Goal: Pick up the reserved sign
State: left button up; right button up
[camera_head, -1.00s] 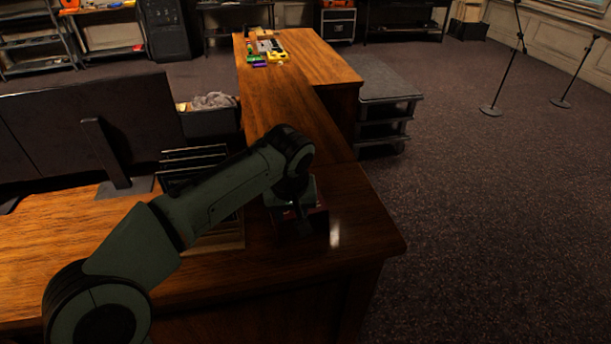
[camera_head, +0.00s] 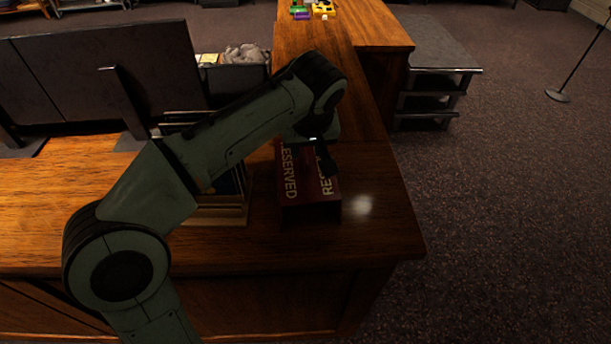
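The reserved sign (camera_head: 291,192) is a dark red, tent-like piece with gold "RESERVED" lettering on both visible faces. It stands on the wooden desk (camera_head: 372,236) near its front right corner. My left gripper (camera_head: 326,166) is over the sign from behind and above, with a dark finger in front of its right face. The arm and wrist hide the sign's far end. I cannot tell whether the fingers touch the sign or how far apart they are. My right gripper is not in view.
A rack of upright flat items (camera_head: 222,212) stands close to the sign's left. Dark monitors (camera_head: 110,65) are further left. A grey bin (camera_head: 233,76) is behind the desk. Small colourful items (camera_head: 322,8) lie at the desk's far end. The desk's right edge drops to carpet.

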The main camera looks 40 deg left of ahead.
aim_at(306, 157)
pick_arm(q)
jog(key=x, duration=0.5)
jog(key=shift+a+f+b, duration=0.1)
jog(key=shift+f+b, duration=0.1)
jog(key=shift+b, duration=0.1)
jog(key=shift+r, duration=0.1)
grip_shut()
